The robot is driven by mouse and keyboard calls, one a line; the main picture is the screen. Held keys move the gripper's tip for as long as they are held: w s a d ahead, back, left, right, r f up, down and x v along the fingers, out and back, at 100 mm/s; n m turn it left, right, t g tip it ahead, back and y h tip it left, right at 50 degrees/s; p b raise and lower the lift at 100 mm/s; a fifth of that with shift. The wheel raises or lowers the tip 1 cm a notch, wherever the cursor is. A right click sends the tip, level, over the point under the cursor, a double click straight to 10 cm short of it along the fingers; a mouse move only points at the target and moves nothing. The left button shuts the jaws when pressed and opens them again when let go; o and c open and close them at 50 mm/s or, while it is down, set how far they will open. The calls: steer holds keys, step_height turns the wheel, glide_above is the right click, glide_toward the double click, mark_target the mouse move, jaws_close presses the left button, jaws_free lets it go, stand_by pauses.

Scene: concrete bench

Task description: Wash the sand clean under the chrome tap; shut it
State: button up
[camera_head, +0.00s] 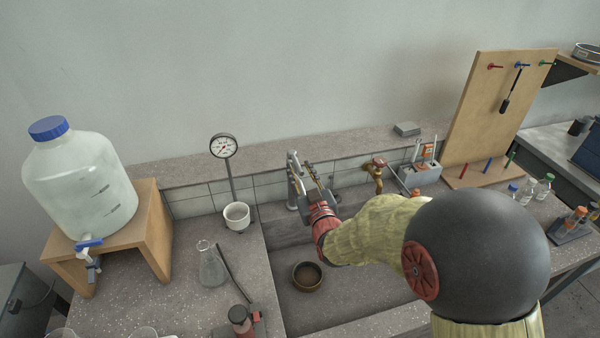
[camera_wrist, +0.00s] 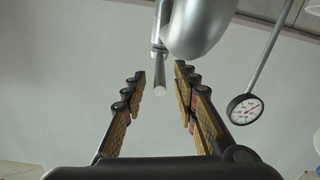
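The chrome tap (camera_head: 294,172) stands at the back edge of the sink. My gripper (camera_head: 311,178) is up beside it in the head view. In the wrist view my gripper (camera_wrist: 160,75) has its fingers apart, with the thin end of the tap's lever (camera_wrist: 159,62) showing between or beyond the fingertips. The rounded chrome body (camera_wrist: 200,25) fills the top of that view. I cannot tell whether the fingers touch the lever. A brown round bowl (camera_head: 307,276) sits on the sink floor (camera_head: 350,300), with dark contents inside. Whether water runs is not clear.
A brass tap (camera_head: 376,175) with a red handle stands right of the chrome one. A dial gauge (camera_head: 223,146) on a post, a white cup (camera_head: 237,217) and a glass flask (camera_head: 211,265) stand left of the sink. A large bottle (camera_head: 80,185) sits on a wooden stand (camera_head: 155,235).

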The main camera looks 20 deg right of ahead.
steer(key=shift+w, duration=0.4)
steer(key=shift+c, duration=0.2)
jaws_close()
stand_by(0.6)
